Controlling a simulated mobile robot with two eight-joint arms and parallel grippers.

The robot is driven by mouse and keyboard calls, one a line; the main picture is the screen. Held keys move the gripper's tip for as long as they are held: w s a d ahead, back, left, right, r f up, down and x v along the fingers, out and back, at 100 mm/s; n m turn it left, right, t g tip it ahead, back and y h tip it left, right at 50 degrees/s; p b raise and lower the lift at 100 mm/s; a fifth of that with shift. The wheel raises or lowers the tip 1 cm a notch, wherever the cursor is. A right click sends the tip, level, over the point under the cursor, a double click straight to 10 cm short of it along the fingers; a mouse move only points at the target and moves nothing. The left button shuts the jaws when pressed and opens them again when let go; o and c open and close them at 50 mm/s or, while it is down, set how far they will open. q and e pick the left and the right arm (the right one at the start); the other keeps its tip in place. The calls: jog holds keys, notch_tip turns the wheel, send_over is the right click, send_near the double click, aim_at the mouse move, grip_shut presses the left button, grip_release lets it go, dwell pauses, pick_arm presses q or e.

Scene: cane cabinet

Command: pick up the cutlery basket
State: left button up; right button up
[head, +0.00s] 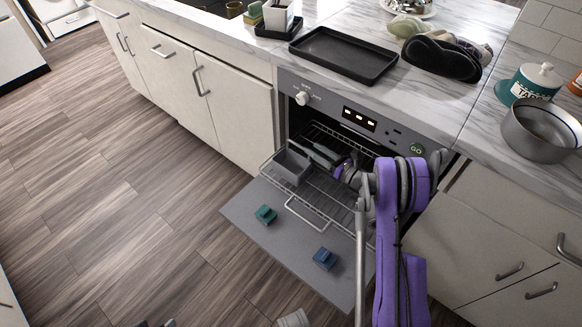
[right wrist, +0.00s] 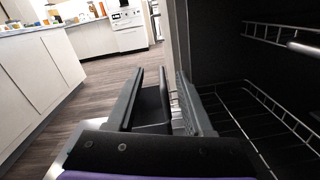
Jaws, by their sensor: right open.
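The cutlery basket (head: 293,166) is a grey open-topped box at the left front of the dishwasher's pulled-out rack (head: 325,193). My right gripper (head: 321,154) reaches in from the right, just beside the basket's right side. In the right wrist view, its two dark fingers (right wrist: 160,100) are spread apart. The grey basket (right wrist: 152,106) shows in the gap between them. I cannot tell whether the fingers touch it.
A black tray (head: 343,54) and a metal pot (head: 540,131) stand on the counter above. The floor to the left is clear.

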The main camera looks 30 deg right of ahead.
jog(key=f+n, duration=0.1)
jog(key=f, duration=0.1)
send_near(289, 140)
jog(key=w, duration=0.2)
jog(key=shift+g+y, duration=0.3)
jog(key=shift+y, duration=0.1)
jog(key=x, duration=0.5)
jog(key=shift+w+f, duration=0.1)
jog(key=shift+f, duration=0.1)
jog(key=shift+w+a, duration=0.1)
jog(key=shift+w, duration=0.3)
grip_shut()
dwell(0.5)
